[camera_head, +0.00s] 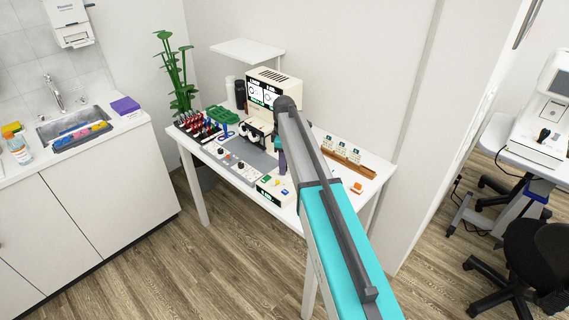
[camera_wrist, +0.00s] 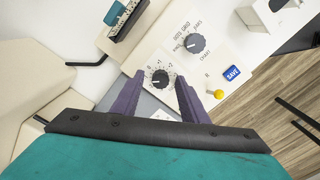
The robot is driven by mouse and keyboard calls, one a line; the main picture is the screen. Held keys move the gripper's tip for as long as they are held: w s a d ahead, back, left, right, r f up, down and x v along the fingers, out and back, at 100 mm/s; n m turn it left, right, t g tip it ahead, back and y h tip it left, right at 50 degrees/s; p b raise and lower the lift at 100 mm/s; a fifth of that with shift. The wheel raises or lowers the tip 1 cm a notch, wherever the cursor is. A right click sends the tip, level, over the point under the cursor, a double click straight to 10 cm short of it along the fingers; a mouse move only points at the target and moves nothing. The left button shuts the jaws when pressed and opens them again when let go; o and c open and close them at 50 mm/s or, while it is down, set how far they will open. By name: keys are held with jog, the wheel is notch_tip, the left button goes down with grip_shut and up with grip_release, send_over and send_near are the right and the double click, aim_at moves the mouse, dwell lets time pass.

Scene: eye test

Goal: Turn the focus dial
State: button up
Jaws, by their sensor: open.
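In the wrist view, a black dial (camera_wrist: 160,77) with a numbered scale sits on a white panel (camera_wrist: 213,62). It appears to be the focus dial, though I cannot read a focus label. The two purple fingers of my gripper (camera_wrist: 160,81) are open, one to each side of this dial in the picture. I cannot tell whether they touch it. A second, larger dial (camera_wrist: 195,43) with words around it lies just beyond, up and right. In the head view, my gripper (camera_head: 281,158) points down over the desk equipment; my arm hides part of it.
A blue SAVE button (camera_wrist: 232,73) and a yellow knob (camera_wrist: 218,94) are right of the fingers. A sink (camera_head: 76,121) is left.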

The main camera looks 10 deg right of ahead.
jog(key=shift+r, duration=0.15)
notch_tip(320, 180, up, 14)
jog(key=b, duration=0.3)
jog(key=shift+f, duration=0.2)
dwell(0.3)
